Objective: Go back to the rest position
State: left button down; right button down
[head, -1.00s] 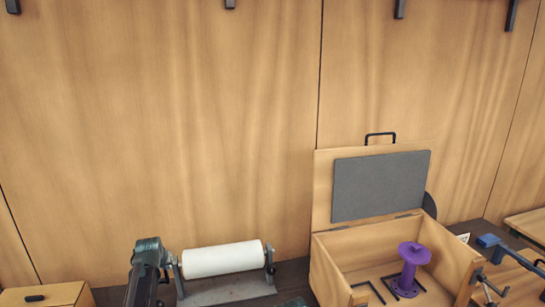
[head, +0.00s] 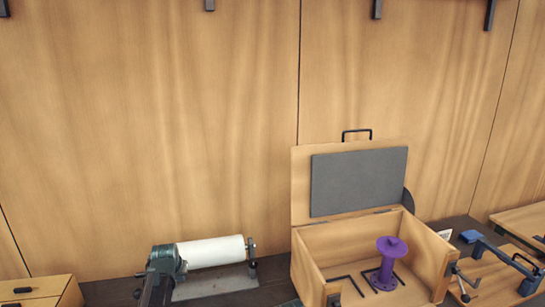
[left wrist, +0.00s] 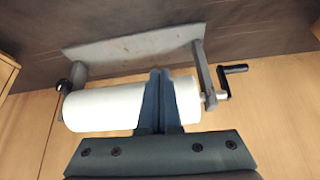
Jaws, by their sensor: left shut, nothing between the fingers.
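My left gripper (head: 166,262) is at the lower left of the head view, in front of the left end of a white roll (head: 212,251). In the left wrist view my left gripper (left wrist: 158,72) is shut and empty, its two fingers together and overlapping the roll (left wrist: 100,108) in the picture. I cannot tell whether they touch it. The purple flanged pipe (head: 387,262) stands upright in the open wooden box (head: 314,276), apart from my left gripper. My right gripper is not in view.
The roll sits on a grey metal stand (head: 215,283) with a crank. The box's raised lid (head: 302,190) has a grey panel. A wooden drawer unit (head: 40,291) is at the lower left. A blue-handled clamp (head: 478,240) is at the right. A wooden wall stands behind.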

pick_arm(q)
jog(key=s+d+f+m+g+h+b, duration=0.1)
jog(key=s+d+f+m+g+b, duration=0.2)
jog(key=s+d, duration=1.05)
jog(key=s+d+f+m+g, duration=0.1)
jog(key=s+d+f, duration=0.1)
jog(key=s+d, duration=0.3)
jog(key=s+d+f+m+g+y, duration=0.1)
jog(key=s+d+f+g, duration=0.1)
jog(key=s+d, duration=0.4)
jog(key=s, duration=0.5)
jog(key=shift+s+d+m+b, duration=0.2)
jog(key=shift+d+m+b, duration=0.1)
jog(key=c, duration=1.5)
grip_release()
jog(key=shift+c, duration=0.2)
